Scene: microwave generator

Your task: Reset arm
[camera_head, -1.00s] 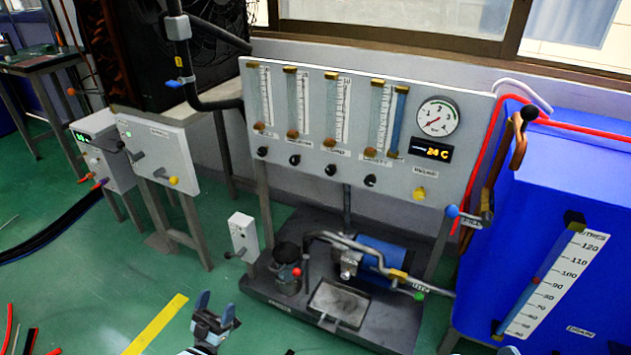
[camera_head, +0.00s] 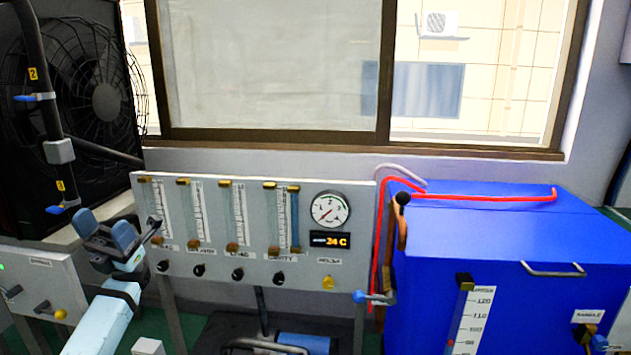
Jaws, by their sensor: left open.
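My left arm rises from the bottom left of the head view. Its gripper (camera_head: 106,232) is open and empty, with two blue-grey fingertips apart. It shows in front of the left edge of the flow-meter panel (camera_head: 215,272), and I cannot tell how far it stands from it. My right gripper is not clearly in view; only a small bluish bit shows at the bottom right corner.
The panel carries several tube meters, black knobs, a round gauge (camera_head: 330,209) and a display reading 24 C. A blue tank (camera_head: 470,235) with a level scale stands at right. A fan unit (camera_head: 105,105) is at upper left, beside a black pipe with blue-handled valves. A window (camera_head: 275,65) is behind.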

